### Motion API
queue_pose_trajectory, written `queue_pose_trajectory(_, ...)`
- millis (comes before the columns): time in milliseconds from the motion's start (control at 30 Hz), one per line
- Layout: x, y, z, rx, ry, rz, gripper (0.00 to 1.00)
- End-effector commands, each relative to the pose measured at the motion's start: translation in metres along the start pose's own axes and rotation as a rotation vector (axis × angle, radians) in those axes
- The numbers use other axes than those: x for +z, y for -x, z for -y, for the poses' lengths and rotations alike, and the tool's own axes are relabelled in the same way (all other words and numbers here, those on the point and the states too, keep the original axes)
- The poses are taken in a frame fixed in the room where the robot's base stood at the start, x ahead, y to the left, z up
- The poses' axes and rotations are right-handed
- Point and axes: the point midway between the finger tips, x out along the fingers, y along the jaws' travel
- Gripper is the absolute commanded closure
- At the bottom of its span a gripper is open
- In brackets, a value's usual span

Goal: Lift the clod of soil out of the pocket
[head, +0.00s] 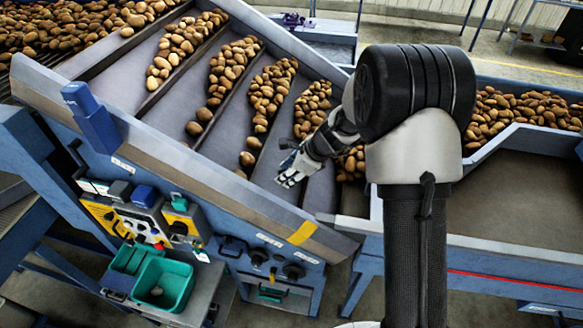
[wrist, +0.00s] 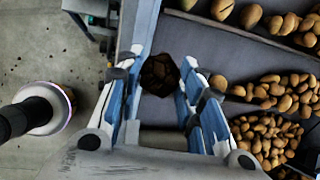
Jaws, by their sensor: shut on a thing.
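The clod of soil (wrist: 159,74) is a dark brown, rough lump in the wrist view, between the tips of my gripper's two blue-and-grey fingers. My gripper (wrist: 160,80) is shut on it. In the head view my gripper (head: 291,172) points down over the lower part of the sloping grey bed (head: 247,187), near its front edge. The clod cannot be made out there. I cannot tell how far it is above the bed, or where the pocket's edges lie around it.
Rows of potatoes (head: 268,92) lie between dividers up the bed; more potatoes (wrist: 268,140) lie right of my gripper. A blue side wall (head: 200,172) with a yellow stripe borders the bed. A teal bin (head: 179,287) stands below the control panel (head: 137,222). Another potato heap lies right.

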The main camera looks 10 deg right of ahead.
Motion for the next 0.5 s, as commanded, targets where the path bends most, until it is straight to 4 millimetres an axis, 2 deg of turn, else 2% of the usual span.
queue_pose_trajectory(500, 0.001, 0.011, -0.078, 0.001, 0.002, 0.001, 0.9)
